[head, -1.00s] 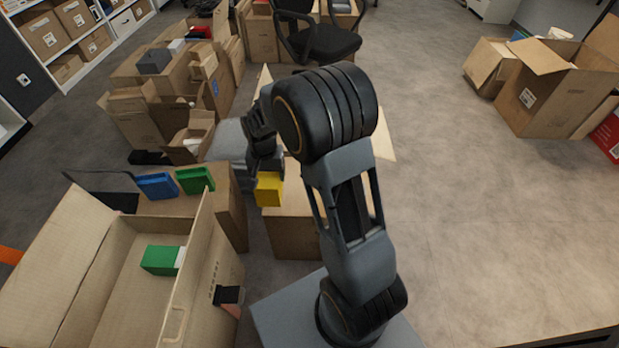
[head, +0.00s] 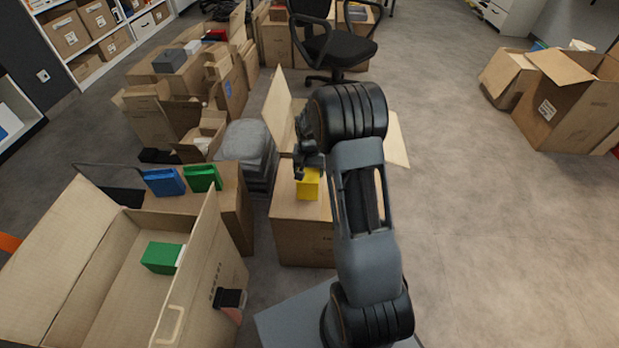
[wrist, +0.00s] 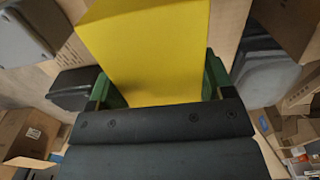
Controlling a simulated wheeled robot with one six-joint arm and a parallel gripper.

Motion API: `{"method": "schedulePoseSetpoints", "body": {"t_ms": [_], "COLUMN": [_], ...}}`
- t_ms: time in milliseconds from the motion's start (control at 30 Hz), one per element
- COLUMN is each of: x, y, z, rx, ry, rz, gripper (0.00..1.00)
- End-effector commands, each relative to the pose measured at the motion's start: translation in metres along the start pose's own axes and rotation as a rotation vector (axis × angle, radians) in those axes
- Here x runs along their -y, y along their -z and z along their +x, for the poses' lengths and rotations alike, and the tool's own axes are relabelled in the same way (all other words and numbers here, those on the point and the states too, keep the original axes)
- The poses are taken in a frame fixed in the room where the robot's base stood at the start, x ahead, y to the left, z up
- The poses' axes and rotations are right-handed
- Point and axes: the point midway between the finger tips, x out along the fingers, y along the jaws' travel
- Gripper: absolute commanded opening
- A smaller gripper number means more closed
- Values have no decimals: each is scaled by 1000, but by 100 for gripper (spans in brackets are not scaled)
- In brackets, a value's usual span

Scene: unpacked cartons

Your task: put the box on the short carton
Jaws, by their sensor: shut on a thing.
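The yellow box (head: 308,187) is held in my gripper (head: 308,170), which is shut on it. In the wrist view the yellow box (wrist: 148,45) fills the space between the two green-tipped fingers. In the head view the box appears over the top of a brown carton (head: 300,240) in front of my arm. I cannot tell whether it touches that top. Another brown carton (head: 240,215) stands to the left, with a blue box and a green box on it. Which carton is the shorter is hard to judge. My arm hides part of the front carton.
A blue box (head: 164,183) and a green box (head: 203,178) stand on the left carton. A large open carton (head: 215,265) at the front left holds another green box (head: 162,257). A grey stack (head: 250,150) stands behind. Open floor (head: 470,230) lies to the right.

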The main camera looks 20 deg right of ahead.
Motion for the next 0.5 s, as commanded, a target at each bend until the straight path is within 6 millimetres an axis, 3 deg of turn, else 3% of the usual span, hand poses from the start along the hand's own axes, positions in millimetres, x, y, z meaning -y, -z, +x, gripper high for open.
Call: {"method": "schedulePoseSetpoints", "body": {"t_ms": [200,500], "x": [-2,-2], "y": [2,2], "z": [32,33], "rx": [0,-1], "ry": [0,0], "rz": [1,0], "gripper": [37,37]}}
